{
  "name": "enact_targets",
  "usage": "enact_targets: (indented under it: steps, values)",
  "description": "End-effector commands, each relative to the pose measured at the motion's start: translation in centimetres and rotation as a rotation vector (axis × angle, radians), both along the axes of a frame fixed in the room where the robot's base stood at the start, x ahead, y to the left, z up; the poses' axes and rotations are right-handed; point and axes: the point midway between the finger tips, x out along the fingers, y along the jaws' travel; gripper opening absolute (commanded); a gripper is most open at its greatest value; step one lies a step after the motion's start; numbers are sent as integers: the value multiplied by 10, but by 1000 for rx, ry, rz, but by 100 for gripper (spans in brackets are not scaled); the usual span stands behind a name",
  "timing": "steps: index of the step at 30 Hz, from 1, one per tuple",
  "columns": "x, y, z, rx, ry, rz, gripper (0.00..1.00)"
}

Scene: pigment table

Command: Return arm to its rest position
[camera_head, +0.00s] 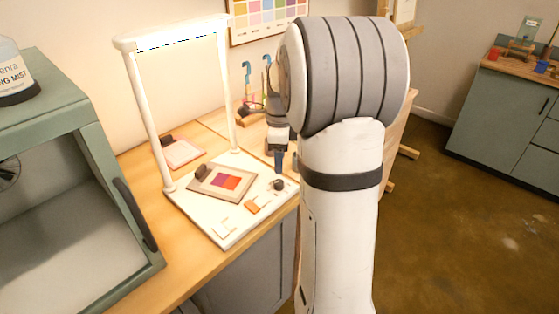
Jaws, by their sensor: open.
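My arm rises large and white with a grey ribbed joint through the middle right of the view. My gripper (284,160) is partly visible behind it, pointing down over the right back part of the white board (205,217). Its jaws are open, and I see nothing held between them. The right side of the gripper is hidden by my arm. A card with a red and purple swatch (225,182) lies on the board below and left of the gripper. A small dark knob-like piece (279,184) sits on the board just below it.
A white upright frame (147,110) stands over the board. An orange piece (256,204) lies near the board's front. A green open-fronted cabinet (95,105) with a bottle (14,75) on top stands left. Green cabinets (497,115) stand far right, beyond open floor (470,235).

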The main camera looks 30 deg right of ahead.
Motion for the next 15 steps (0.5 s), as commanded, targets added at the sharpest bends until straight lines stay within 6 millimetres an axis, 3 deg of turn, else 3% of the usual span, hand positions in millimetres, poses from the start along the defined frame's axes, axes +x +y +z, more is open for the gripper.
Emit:
enact_targets:
  steps: [10,15]
  values:
    - [-1,2,1,-1,-2,13,48]
    - [-18,24,12,-7,-29,229,48]
